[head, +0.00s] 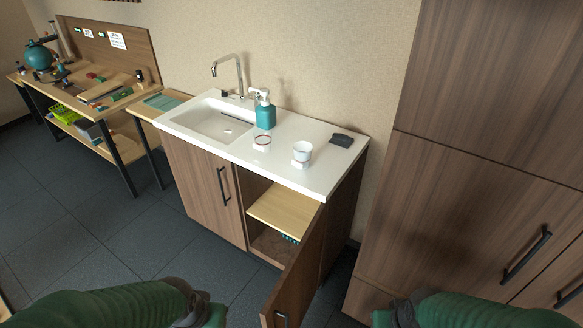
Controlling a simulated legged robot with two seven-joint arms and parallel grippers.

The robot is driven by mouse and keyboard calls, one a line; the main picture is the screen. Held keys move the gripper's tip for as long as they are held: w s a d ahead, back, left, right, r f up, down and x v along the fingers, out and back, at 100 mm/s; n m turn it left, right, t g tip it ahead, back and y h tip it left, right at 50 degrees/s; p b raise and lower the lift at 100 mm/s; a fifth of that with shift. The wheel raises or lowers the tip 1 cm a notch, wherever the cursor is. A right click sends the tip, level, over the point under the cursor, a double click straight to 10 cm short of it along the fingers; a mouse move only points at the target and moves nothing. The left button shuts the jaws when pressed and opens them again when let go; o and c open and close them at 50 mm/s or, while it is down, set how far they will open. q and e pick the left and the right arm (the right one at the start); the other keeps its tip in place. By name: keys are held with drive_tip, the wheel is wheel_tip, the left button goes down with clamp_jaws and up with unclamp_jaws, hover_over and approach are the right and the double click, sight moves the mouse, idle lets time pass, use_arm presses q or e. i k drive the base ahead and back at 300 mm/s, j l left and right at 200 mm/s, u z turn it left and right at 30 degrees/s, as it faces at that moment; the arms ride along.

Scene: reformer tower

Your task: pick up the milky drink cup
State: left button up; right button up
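A small white cup (302,151) with a pale content and a dark rim line stands upright on the white sink counter (283,179), near its right front part. It looks most like the milky drink cup, but the view is too small to be sure. Just left of it stands a low clear or white vessel (262,141) with a red ring at its top. My green arms come in at the bottom left and bottom right, well short of the counter. The frame's lower edge cuts them off, and no gripper fingers show.
A teal soap bottle (265,114), a faucet (237,72) and a dark flat item (341,140) are on the counter. An open cabinet door (293,270) sticks out below. A tall wooden cabinet (470,130) stands right. A cluttered workbench (100,92) stands left.

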sight(301, 151)
drive_tip(key=i+j+z, duration=0.25)
drive_tip(key=z, duration=0.25)
drive_tip(key=i+j+z, duration=0.15)
drive_tip(key=j+z, duration=0.3)
drive_tip(key=i+j+z, duration=0.1)
drive_tip(key=j+z, duration=0.4)
